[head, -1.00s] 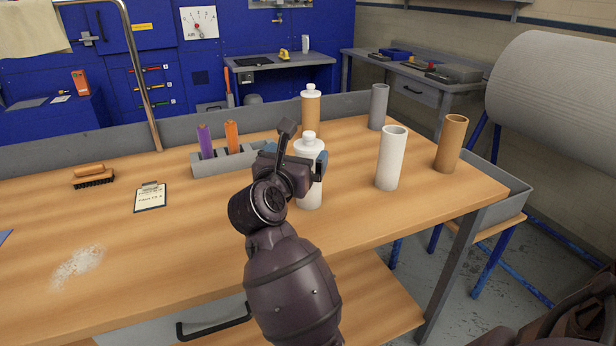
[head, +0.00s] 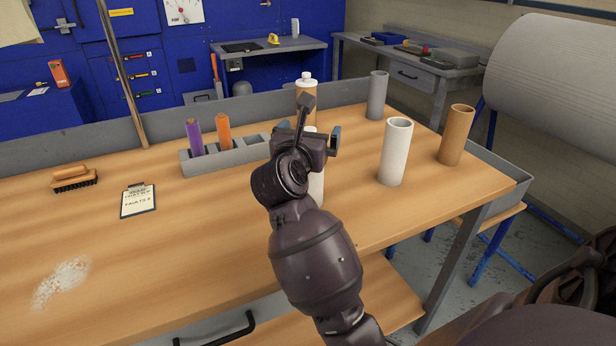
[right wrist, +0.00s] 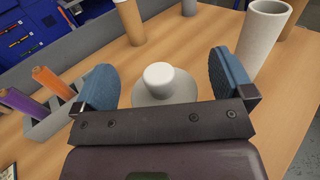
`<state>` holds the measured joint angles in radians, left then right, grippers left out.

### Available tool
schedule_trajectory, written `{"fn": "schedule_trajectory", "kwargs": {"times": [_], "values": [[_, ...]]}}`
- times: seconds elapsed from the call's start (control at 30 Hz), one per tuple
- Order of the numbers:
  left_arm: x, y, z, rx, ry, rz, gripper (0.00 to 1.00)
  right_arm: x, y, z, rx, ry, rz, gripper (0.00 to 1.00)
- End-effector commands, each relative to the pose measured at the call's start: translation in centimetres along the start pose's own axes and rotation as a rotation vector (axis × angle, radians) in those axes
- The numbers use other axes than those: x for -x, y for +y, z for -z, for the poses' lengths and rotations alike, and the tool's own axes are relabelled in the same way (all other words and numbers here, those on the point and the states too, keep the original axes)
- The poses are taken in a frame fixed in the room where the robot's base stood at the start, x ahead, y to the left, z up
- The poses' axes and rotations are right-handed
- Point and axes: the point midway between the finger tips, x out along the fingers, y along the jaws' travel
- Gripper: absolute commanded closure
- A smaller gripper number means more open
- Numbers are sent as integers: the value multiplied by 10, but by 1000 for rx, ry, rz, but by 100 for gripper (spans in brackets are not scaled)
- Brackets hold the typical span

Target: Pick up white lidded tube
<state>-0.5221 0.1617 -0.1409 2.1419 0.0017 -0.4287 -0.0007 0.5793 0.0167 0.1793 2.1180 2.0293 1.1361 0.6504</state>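The white lidded tube (head: 317,188) stands upright on the wooden table, mostly hidden behind my right gripper (head: 308,137) in the head view. In the right wrist view its white cap (right wrist: 159,76) and rounded shoulder show between the two blue-padded fingers of the right gripper (right wrist: 165,88). The fingers are open, one on each side of the tube, with gaps visible between them and the cap. The lower part of the tube is hidden by the gripper body. My left gripper is not in view.
A brown lidded tube (head: 306,87) stands behind. A white open tube (head: 395,155), a grey tube (head: 377,97) and a brown tube (head: 456,137) stand right. A grey rack (head: 222,155) holds purple and orange rolls. A clipboard (head: 138,201) and brush (head: 73,179) lie left.

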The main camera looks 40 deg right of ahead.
Motion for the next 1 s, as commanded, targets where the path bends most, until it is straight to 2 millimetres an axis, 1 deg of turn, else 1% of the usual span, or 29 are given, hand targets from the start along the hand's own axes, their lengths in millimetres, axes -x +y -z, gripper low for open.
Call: {"fn": "schedule_trajectory", "kwargs": {"times": [0.03, 0.07, 0.1, 0.53, 0.57, 0.73, 0.83, 0.93, 1.0], "values": [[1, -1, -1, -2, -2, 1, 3, 0, 0, 0, 0, 0, 0, 7], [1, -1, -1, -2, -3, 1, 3, 0, 0, 0, 0, 0, 0, 12], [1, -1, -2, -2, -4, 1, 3, 0, 0, 0, 0, 0, 0, 18], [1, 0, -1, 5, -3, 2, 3, 0, 0, 0, 0, 0, 0, 84], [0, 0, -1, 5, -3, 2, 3, 0, 0, 0, 0, -1, 0, 85], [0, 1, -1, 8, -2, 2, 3, 0, 0, 0, -1, -1, 0, 85], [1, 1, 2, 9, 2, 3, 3, 0, 0, -4, -2, -2, 0, 85], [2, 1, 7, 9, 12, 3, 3, 0, 0, -15, -6, -4, 0, 85], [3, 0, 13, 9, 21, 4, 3, 1, 0, -27, -8, -5, 0, 85]]}}
